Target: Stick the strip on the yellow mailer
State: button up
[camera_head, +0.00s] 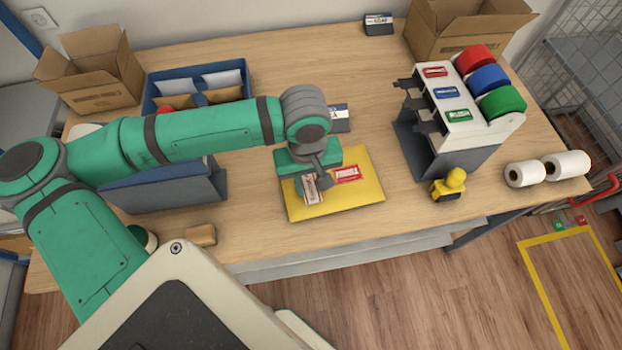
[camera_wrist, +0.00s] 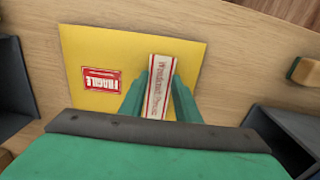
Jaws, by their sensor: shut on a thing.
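The yellow mailer (camera_head: 350,195) lies flat on the counter, with a red "FRAGILE" label (camera_head: 346,174) stuck on it. My gripper (camera_head: 314,186) is over the left part of the mailer, shut on a white strip (camera_head: 309,190) with red edges and printing. In the wrist view the strip (camera_wrist: 157,85) stands between my two green fingers (camera_wrist: 160,95), with the mailer (camera_wrist: 110,45) behind it and the label (camera_wrist: 100,91) to its left. I cannot tell whether the strip touches the mailer. My gripper hides part of the mailer's upper left.
A dispenser (camera_head: 455,120) with red, blue and green rolls stands right of the mailer. A yellow stamp-like object (camera_head: 449,184) and white rolls (camera_head: 548,168) are near the right edge.

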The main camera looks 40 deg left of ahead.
aim_at(309, 189)
jog(key=o, duration=0.7)
jog(key=shift+o, duration=0.2)
jog(key=shift+w, duration=0.1)
jog(key=shift+s+a+r, duration=0.1)
jog(key=shift+s+r, duration=0.1)
jog(key=shift+r, duration=2.55)
notch_tip(309, 189, up, 8)
